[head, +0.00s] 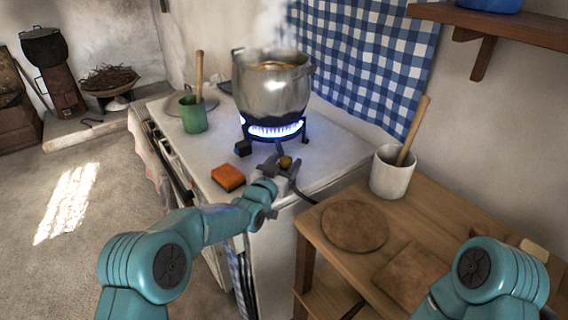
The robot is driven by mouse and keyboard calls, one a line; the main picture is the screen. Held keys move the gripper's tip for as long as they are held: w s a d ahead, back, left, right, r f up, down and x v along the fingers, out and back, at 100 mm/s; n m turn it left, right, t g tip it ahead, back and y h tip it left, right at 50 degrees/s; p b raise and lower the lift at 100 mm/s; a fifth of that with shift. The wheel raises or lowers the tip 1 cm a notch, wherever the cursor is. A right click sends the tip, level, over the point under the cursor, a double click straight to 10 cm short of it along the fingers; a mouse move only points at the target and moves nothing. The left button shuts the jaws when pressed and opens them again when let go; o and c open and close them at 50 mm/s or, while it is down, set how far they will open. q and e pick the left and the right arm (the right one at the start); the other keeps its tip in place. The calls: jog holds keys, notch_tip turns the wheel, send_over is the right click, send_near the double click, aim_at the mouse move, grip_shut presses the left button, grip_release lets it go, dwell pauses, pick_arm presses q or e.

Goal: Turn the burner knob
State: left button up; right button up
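A small round brown knob (286,162) is at the front of the lit burner (273,128), on the white stove top. My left gripper (287,163) reaches it from the front. Its grey fingers stand apart, with the knob showing between them; I cannot tell whether they touch it. A steaming metal pot (272,85) sits on the burner over a ring of blue flame. My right arm shows at the lower right, but its gripper is out of view.
An orange sponge (228,177) and a green cup (193,114) with a wooden handle are on the stove left of my gripper. A wooden table (390,222) at right holds a round board (354,225) and a white crock (391,174). A checked cloth (365,55) hangs behind.

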pick_arm(q)
jog(key=c, duration=0.9)
jog(key=shift+d+f+n+t+y+b, duration=0.1)
jog(key=shift+n+t+y+b, duration=0.5)
jog(key=shift+b, duration=0.6)
jog(key=shift+c, duration=0.2)
jog(key=shift+y+b, duration=0.3)
jog(key=shift+y, duration=0.3)
jog(key=shift+d+r+n+y, duration=0.15)
jog(key=shift+r+n+y, duration=0.25)
jog(key=shift+n+y, duration=0.5)
jog(key=shift+d+n+y+p, duration=0.1)
jog(key=shift+n+y+p, duration=0.6)
jog(key=shift+y, duration=0.4)
jog(key=shift+f+y, duration=0.1)
jog(key=shift+y, duration=0.4)
